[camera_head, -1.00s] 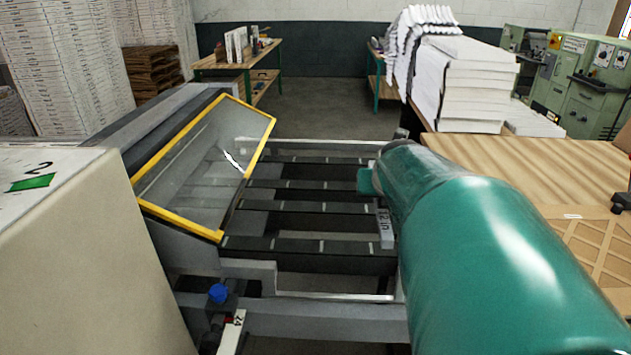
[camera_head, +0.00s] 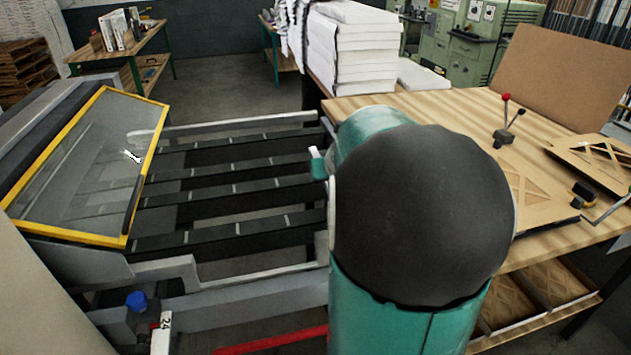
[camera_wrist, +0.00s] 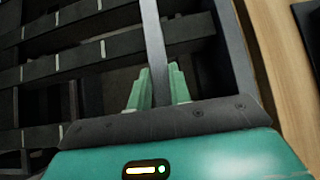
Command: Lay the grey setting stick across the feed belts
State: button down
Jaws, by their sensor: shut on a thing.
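My gripper (camera_wrist: 157,88) is shut on the grey setting stick (camera_wrist: 153,40), which runs between its two teal fingers and away from me in the wrist view. The dark feed belts (camera_head: 235,188), with pale cross marks, run left to right in the body view; they also show in the wrist view (camera_wrist: 70,62). The stick is over the right ends of the belts, beside the side rail (camera_wrist: 233,60), and crosses their direction. I cannot tell whether it touches them. In the body view my gripper (camera_head: 318,163) is mostly hidden behind my arm, with only a pale bit of the stick showing.
A yellow-framed clear guard (camera_head: 85,165) stands at the left end of the belts. A wooden table (camera_head: 430,108) with a red-knobbed lever (camera_head: 504,125) is on the right. A blue knob (camera_head: 136,300), a stick marked 24 (camera_head: 162,335) and a red bar (camera_head: 270,340) are in front.

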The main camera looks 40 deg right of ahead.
jog(key=shift+d+f, duration=0.45)
jog(key=shift+f, duration=0.05)
jog(key=shift+d+f, duration=0.15)
jog(key=shift+f, duration=1.5)
jog(key=shift+f, duration=0.25)
jog(key=c, duration=1.3)
grip_release()
